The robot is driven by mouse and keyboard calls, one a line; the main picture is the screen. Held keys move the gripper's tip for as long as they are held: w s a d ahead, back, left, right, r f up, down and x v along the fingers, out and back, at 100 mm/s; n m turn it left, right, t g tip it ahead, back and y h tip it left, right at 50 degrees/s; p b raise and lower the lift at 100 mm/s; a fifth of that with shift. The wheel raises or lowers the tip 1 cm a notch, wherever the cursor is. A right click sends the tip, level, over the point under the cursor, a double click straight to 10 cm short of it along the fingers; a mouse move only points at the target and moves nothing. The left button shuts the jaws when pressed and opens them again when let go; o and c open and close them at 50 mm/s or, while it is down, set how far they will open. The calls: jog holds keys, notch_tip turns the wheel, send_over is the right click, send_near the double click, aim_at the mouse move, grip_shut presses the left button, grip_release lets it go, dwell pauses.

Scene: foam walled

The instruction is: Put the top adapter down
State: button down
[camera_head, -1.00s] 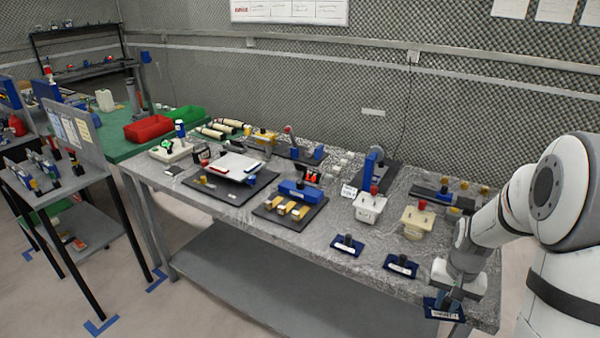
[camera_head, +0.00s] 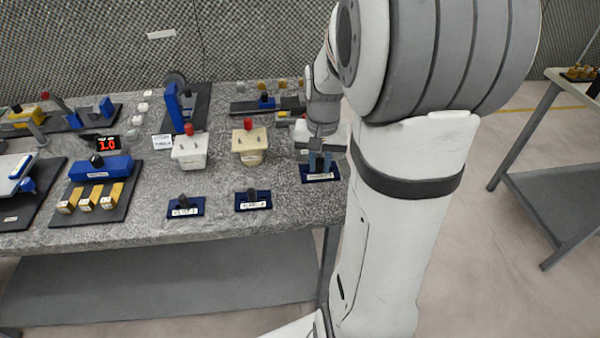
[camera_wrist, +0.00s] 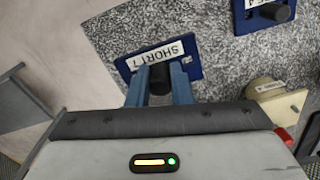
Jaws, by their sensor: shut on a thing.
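My gripper (camera_head: 320,160) is shut on the black knob of a blue plate (camera_head: 321,175) with a white label, which I take as the top adapter. It is at the right end of the grey speckled table. In the wrist view the gripper (camera_wrist: 159,80) has its two blue fingers on either side of the knob (camera_wrist: 160,77). The blue plate (camera_wrist: 190,54) lies beyond them, its label reading like "SHORT" and a digit. Whether the plate touches the table top cannot be told.
Two similar blue plates (camera_head: 253,201) (camera_head: 185,207) lie to the left on the table (camera_head: 225,222). Behind them stand a cream box (camera_head: 249,150) and a white box (camera_head: 190,152) with red knobs. A black tray (camera_head: 250,107) is farther back. Floor lies past the table's right edge.

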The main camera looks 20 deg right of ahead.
notch_tip(320, 180, down, 8)
jog(key=shift+r, duration=0.25)
jog(key=shift+f, duration=0.15)
jog(key=c, duration=1.3)
grip_release()
